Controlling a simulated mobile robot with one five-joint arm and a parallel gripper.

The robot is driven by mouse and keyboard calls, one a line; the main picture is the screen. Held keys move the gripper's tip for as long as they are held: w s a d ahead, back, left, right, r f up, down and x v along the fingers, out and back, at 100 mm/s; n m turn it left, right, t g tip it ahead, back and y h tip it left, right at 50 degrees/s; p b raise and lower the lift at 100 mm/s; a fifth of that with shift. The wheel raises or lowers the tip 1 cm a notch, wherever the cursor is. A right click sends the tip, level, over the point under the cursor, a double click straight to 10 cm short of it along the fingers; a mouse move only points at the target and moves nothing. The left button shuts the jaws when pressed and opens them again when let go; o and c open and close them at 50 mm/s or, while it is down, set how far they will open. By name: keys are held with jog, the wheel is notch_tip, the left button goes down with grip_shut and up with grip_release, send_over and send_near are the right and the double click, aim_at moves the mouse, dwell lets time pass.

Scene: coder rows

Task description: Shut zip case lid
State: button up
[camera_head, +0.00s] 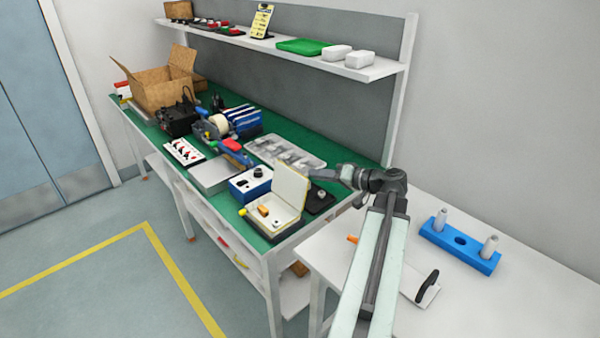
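The zip case (250,222) sits on the green bench top near its front right corner. Its cream lid (291,186) stands up, open, along the case's right side. Small items, one orange, lie inside the case. My gripper (316,173) is just right of the lid's upper edge, at about the same height. It is too small in the picture to tell whether it touches the lid or whether its fingers are apart. My arm reaches in from the lower right.
A blue box (250,184) stands close behind the case. A dark pad with a knob (318,200) lies right of the lid. A clear tray (285,151) and grey box (211,175) are farther back. A white table (520,290) with a blue block (460,243) stands right.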

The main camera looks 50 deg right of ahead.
aim_at(293, 184)
jog(key=b+x, duration=0.1)
jog(key=x, duration=0.6)
jog(key=shift+w+d+b, duration=0.15)
jog(key=shift+b, duration=0.25)
jog(key=shift+f, duration=0.1)
grip_shut()
dwell(0.7)
